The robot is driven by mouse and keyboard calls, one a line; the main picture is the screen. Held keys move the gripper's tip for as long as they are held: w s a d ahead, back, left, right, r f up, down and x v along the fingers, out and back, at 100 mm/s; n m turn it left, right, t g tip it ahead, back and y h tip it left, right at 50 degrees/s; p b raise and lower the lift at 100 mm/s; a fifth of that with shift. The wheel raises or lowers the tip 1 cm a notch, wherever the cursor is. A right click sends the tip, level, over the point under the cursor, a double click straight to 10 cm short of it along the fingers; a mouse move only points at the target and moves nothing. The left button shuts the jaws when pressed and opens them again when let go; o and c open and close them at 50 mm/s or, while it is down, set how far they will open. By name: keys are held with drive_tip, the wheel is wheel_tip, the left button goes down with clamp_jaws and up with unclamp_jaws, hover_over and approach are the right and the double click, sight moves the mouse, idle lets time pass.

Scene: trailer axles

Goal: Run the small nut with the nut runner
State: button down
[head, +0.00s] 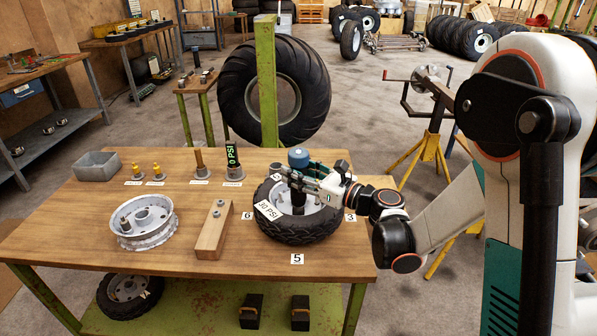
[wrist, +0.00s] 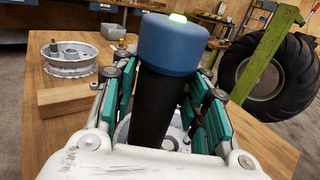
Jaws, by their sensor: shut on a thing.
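The nut runner has a blue cap (head: 298,158) and a black body, upright over the hub of the tyred wheel (head: 283,232). My gripper (head: 292,177) is shut around its black body, reaching in from the right. In the wrist view the nut runner (wrist: 165,105) stands between my green-padded fingers (wrist: 160,85), with a green light lit on its blue cap. Its lower end is down at the grey rim, where I cannot see the contact. A small nut under it is hidden. The wheel lies flat on the table and bears a "30 PSI" label.
A wooden block (head: 208,238) with two small dark pieces, a bare rim (head: 143,222), a grey tray (head: 97,164) and several upright fittings (head: 157,172) share the wooden table (head: 100,255). A green post (head: 267,90) rises behind the wheel. The table's front left is clear.

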sight(307, 161)
drive_tip(key=shift+r+p, duration=1.45)
drive_tip(key=shift+r, duration=0.8)
drive_tip(key=shift+f, duration=0.1)
